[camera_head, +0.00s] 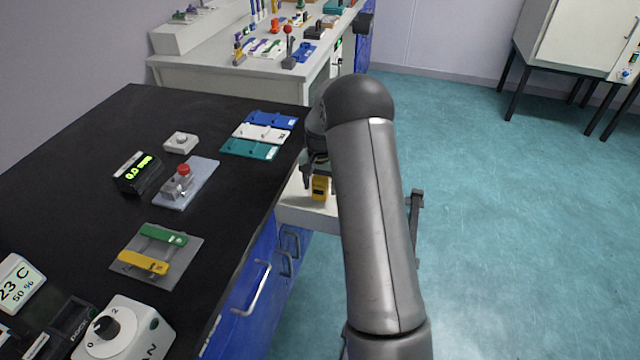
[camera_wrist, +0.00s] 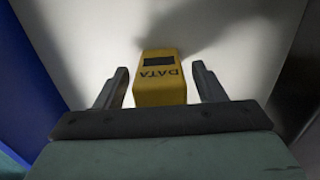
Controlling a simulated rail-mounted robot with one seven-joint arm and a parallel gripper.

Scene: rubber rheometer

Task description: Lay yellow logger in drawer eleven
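The yellow logger (camera_head: 320,187) is a small block with a dark window; in the wrist view (camera_wrist: 160,80) its face reads "DATA". It is at a white surface that looks like the inside of an open drawer (camera_head: 305,213), beside the black bench. I cannot read a drawer number. My gripper (camera_wrist: 162,88) is over the logger, with one finger on each side and a visible gap at both, so it is open. In the head view my gripper (camera_head: 314,172) is partly hidden by my arm. Whether the logger's underside touches the drawer floor is hard to tell.
Blue fronts with handles (camera_head: 252,290) lie below the bench edge. On the black bench (camera_head: 85,145) are blue, white and teal plates (camera_head: 262,133), a red-button device (camera_head: 183,178), a green-digit display (camera_head: 137,172) and a grey plate (camera_head: 157,255) with green and yellow bars. Open floor lies right.

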